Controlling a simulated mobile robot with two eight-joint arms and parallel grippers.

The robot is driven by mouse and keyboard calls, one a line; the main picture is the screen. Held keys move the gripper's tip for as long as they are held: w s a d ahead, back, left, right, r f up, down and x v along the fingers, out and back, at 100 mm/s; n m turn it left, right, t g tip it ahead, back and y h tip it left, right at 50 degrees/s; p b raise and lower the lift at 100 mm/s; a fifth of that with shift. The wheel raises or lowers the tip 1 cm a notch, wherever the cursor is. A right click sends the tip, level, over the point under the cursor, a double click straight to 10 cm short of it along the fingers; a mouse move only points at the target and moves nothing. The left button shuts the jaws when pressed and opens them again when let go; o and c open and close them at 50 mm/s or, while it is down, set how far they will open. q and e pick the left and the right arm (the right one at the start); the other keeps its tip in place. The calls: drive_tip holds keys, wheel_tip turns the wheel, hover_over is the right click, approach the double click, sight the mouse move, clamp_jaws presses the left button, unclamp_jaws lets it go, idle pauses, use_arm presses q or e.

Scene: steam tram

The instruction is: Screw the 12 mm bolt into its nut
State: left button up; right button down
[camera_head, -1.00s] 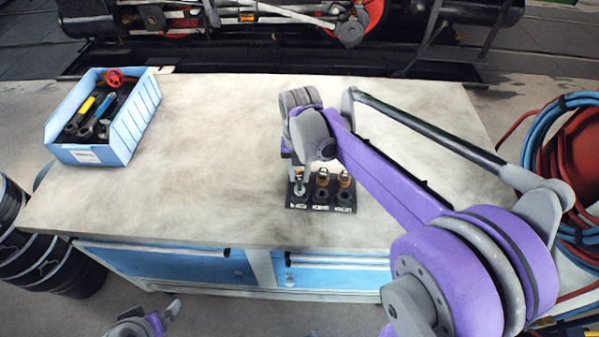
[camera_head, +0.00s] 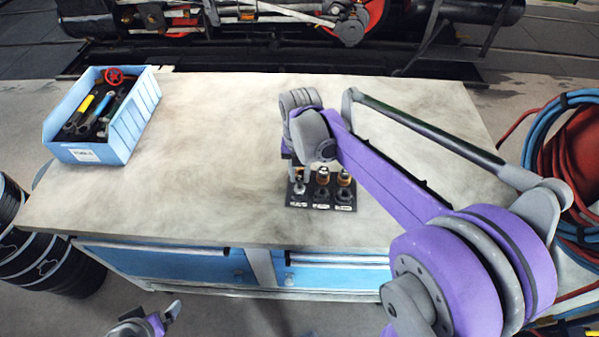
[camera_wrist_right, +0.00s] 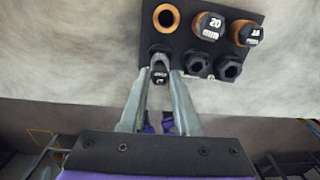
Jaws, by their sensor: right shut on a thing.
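A small black board (camera_head: 320,207) lies near the front edge of the workbench, with two rows of stations. In the right wrist view, the 12 mm bolt (camera_wrist_right: 160,74) has a dark head with white lettering and stands at the near-left nut station, below an empty brass ring (camera_wrist_right: 166,17). My right gripper (camera_wrist_right: 161,76) is shut on the bolt's head, one finger on each side. The fingers and head hide the nut and thread. In the head view the bolt (camera_head: 299,187) looks upright. My left gripper (camera_head: 160,318) is partly in view at the bottom, away from the board.
A bolt marked 20 mm (camera_wrist_right: 209,26) and another bolt (camera_wrist_right: 247,33) stand in brass rings on the board. Two dark nuts (camera_wrist_right: 196,65) (camera_wrist_right: 229,67) sit beside the held bolt. A blue tool bin (camera_head: 118,133) stands at the bench's left. The bench middle is clear.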

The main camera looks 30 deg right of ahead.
drive_tip(key=shift+f+b, duration=0.5)
drive_tip(key=shift+f, duration=0.45)
idle(1.5)
drive_tip(key=c, duration=1.3)
unclamp_jaws()
drive_tip(key=shift+c, duration=0.2)
clamp_jaws()
drive_tip(key=m, duration=0.4)
drive_tip(key=shift+m, duration=1)
